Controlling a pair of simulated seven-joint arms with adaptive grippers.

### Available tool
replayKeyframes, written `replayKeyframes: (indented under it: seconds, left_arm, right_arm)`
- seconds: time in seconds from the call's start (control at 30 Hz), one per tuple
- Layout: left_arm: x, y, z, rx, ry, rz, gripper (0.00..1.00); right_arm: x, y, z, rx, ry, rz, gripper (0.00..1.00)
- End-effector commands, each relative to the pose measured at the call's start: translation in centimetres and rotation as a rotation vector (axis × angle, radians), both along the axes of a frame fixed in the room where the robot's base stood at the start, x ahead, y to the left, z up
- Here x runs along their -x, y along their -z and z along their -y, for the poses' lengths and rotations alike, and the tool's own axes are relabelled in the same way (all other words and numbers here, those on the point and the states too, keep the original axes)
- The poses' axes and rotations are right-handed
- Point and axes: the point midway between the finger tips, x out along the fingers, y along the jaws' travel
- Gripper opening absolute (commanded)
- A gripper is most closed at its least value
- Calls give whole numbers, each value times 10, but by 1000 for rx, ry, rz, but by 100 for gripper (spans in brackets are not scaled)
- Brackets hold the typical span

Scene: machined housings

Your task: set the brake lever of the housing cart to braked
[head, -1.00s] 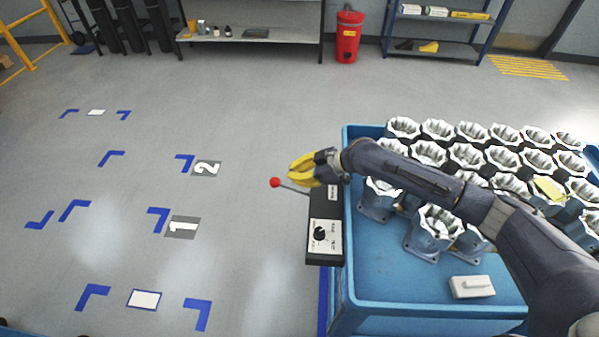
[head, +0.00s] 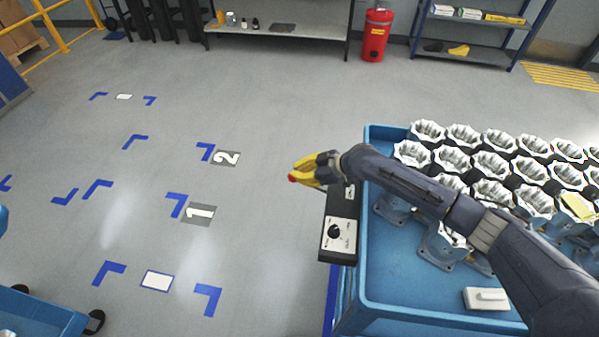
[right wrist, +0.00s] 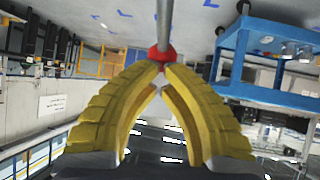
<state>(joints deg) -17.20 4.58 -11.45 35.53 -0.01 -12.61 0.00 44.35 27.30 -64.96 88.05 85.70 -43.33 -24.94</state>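The housing cart (head: 400,295) is blue and stands at the right in the head view, loaded with machined housings (head: 447,245). A dark control box with a light dial plate (head: 340,238) is on its left side. The brake lever's red knob (head: 292,178) is left of this box. My right gripper (head: 298,173) has its yellow fingers at the knob. In the right wrist view the fingertips (right wrist: 160,66) come together on the red knob (right wrist: 160,52), with the grey lever rod (right wrist: 164,20) beyond. The head view hides most of the rod. My left gripper is not in view.
Floor with blue corner marks and numbered plates (head: 198,213) is open to the left. Another blue cart (head: 35,318) shows at the lower left. A red bin (head: 375,36) and shelves (head: 280,30) stand at the back. A white block (head: 487,298) lies on the housing cart.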

Motion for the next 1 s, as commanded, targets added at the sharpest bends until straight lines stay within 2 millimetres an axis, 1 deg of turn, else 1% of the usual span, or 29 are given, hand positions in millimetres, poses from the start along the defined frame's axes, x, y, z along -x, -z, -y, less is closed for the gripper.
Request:
replayKeyframes:
  seconds: [0.67,0.87,1.0]
  left_arm:
    - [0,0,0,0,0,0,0]
    - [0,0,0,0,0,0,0]
    - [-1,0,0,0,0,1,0]
  right_arm:
    - [-2,12,-11,118,-2,-17,0]
    - [-3,22,-19,212,-3,-29,0]
    - [-5,36,-25,322,-1,-47,0]
